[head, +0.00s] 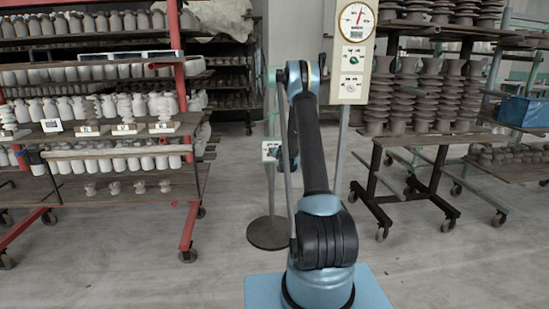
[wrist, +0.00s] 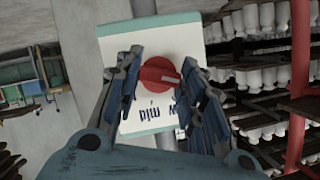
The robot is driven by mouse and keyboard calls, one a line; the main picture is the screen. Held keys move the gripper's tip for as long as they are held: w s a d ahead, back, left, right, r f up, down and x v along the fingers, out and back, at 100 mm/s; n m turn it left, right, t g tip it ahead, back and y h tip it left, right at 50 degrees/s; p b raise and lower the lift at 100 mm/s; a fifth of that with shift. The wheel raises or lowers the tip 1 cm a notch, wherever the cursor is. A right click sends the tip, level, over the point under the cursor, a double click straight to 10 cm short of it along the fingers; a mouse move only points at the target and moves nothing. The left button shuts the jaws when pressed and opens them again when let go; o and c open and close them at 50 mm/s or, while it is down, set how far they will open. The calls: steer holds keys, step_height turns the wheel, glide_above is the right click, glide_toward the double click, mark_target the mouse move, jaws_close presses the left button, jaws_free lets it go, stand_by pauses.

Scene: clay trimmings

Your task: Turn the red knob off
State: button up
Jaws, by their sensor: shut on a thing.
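A taller panel (head: 352,50) with a gauge and a green knob stands just right of my arm. Red-framed shelves (head: 181,90) of pale pottery stand left. A wheeled rack (head: 400,185) of dark pots stands right. The floor between is open around the round stand base (head: 269,233).

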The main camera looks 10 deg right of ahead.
steer(key=o, duration=1)
steer(key=shift+f, duration=0.1)
steer(key=shift+o, duration=0.2)
steer(key=shift+s, duration=0.1)
steer(key=v, duration=1.1)
steer(key=shift+s, duration=0.35)
